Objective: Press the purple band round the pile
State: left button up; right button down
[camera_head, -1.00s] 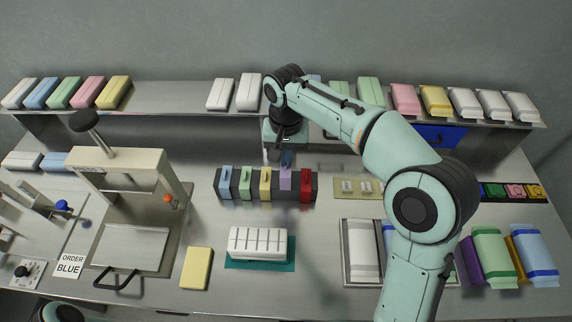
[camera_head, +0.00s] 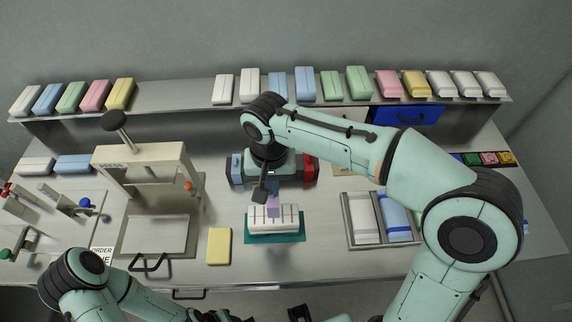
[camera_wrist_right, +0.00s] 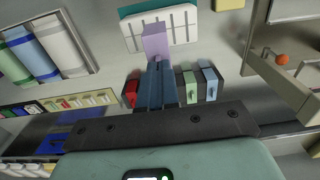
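The pile (camera_head: 287,221) is a row of white pieces on a teal mat (camera_head: 262,240), on the bench in front of the rack. My right gripper (camera_head: 268,190) is shut on the purple band (camera_head: 273,205), a light purple block, and holds it at the pile's back edge. In the right wrist view the purple band (camera_wrist_right: 156,42) stands beyond the blue-grey fingers (camera_wrist_right: 155,88) and overlaps the pile (camera_wrist_right: 175,30). I cannot tell whether it touches the pile. My left arm is low at the left; its gripper is not clearly seen.
The dark rack (camera_head: 309,172) behind holds other coloured bands, partly hidden by my right arm. A press (camera_head: 150,170) stands at left, a yellow block (camera_head: 219,246) beside the mat. A tray (camera_head: 350,235) of wrapped packs lies at right. A shelf runs behind.

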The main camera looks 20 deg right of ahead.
aim_at(272, 197)
jog(key=shift+s+a, duration=0.3)
jog(key=shift+s, duration=0.2)
jog(key=shift+f, duration=0.1)
notch_tip(272, 197, down, 6)
jog(key=b, duration=0.4)
jog(key=shift+f+b, duration=0.9)
jog(key=shift+b, duration=0.1)
pick_arm(q)
notch_tip(272, 197, down, 6)
jog(key=s, duration=0.2)
jog(key=shift+s+f, duration=0.2)
jog(key=shift+s, duration=0.1)
pick_arm(e)
jog(key=shift+f, duration=0.2)
pick_arm(q)
jog(key=shift+f, duration=0.15)
pick_arm(e)
jog(key=shift+f, duration=0.25)
jog(key=shift+f, duration=0.15)
jog(key=c, duration=1.3)
grip_release()
